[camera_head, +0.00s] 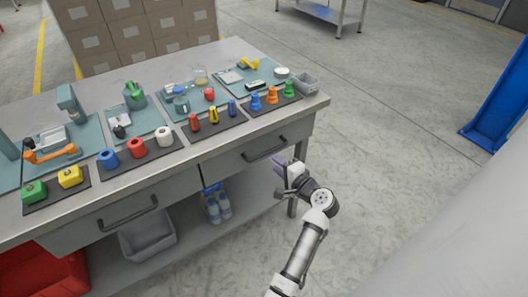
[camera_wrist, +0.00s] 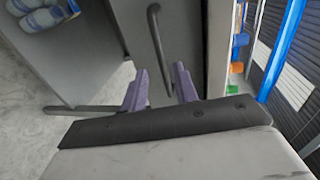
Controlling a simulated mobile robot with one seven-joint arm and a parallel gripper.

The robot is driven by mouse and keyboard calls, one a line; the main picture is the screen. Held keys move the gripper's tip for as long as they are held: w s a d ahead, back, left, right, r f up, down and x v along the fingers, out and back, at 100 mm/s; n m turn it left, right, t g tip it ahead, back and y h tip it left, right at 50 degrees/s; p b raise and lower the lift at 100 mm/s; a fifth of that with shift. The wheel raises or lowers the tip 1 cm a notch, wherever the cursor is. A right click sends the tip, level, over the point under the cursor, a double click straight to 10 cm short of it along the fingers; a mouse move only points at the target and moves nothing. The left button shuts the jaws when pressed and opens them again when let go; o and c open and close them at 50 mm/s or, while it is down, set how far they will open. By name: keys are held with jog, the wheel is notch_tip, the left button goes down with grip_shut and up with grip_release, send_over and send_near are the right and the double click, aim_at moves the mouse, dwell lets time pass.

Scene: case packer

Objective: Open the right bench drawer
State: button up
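The right bench drawer (camera_head: 232,165) is a grey front under the worktop, flush with the bench, with a dark bar handle (camera_head: 264,150). In the wrist view the handle (camera_wrist: 156,45) stands out from the drawer front (camera_wrist: 185,35). My gripper (camera_head: 281,168) is in front of the drawer, just right of and below the handle. In the wrist view its two purple fingers (camera_wrist: 160,84) are apart with nothing between them. The handle lies beyond the fingertips, roughly in line with the gap. I see no contact.
The left drawer (camera_head: 90,222) has its own handle (camera_head: 127,212). Bottles (camera_head: 216,204) and a grey bin (camera_head: 148,237) stand on the lower shelf. Coloured parts, tools and trays cover the worktop (camera_head: 240,52). The floor (camera_head: 400,120) right of the bench is clear.

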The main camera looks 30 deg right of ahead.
aim_at(265, 153)
jog(key=p+x, duration=0.1)
jog(key=x, duration=0.7)
jog(key=shift+w, duration=0.2)
grip_shut()
